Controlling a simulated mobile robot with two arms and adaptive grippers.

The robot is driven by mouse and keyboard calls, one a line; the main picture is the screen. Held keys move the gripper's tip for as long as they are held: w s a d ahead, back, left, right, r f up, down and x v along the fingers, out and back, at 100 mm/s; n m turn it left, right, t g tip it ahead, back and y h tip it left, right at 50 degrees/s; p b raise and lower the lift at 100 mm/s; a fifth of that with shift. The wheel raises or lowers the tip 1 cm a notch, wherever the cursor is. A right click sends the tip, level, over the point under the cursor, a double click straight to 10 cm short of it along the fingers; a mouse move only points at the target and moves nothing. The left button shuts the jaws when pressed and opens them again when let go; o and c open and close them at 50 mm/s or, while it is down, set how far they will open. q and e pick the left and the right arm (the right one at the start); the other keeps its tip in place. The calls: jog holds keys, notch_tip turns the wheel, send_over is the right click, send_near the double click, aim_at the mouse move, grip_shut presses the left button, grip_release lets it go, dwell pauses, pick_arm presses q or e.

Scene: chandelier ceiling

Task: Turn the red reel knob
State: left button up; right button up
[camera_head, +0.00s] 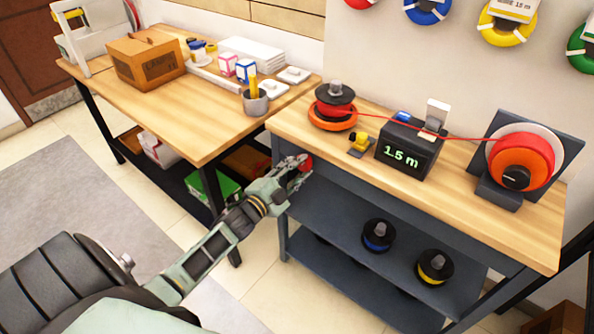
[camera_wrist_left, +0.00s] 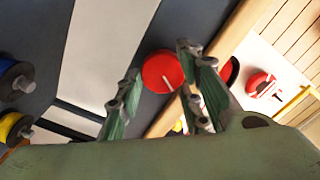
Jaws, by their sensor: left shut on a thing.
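The red knob (camera_head: 306,160) sits at the front left of the reel workbench, just under the wooden top's edge. In the left wrist view it is a round red disc (camera_wrist_left: 162,76) with a short white mark on its face. My left gripper (camera_head: 299,169) is at the knob, shut on it, with a finger on each side; the fingers partly hide it in the head view. A red wire runs from the spool (camera_head: 335,100) on the left, past the meter reading 1.5 m (camera_head: 407,151), to the large orange-red reel (camera_head: 521,164). My right gripper is not in view.
A lower shelf under the workbench holds a blue spool (camera_head: 378,236) and a yellow spool (camera_head: 434,267). Floor is clear in front.

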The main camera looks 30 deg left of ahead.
pick_arm(q)
jog(key=shift+s+d+f+m, duration=0.1)
jog(key=shift+d+f+m, duration=0.2)
jog(key=shift+m, duration=0.1)
jog(key=o, duration=1)
jog(key=shift+o, duration=0.5)
jog(key=shift+r, duration=0.15)
jog(key=shift+a, duration=0.15)
jog(key=s, duration=1.2)
jog(key=shift+a, duration=0.45)
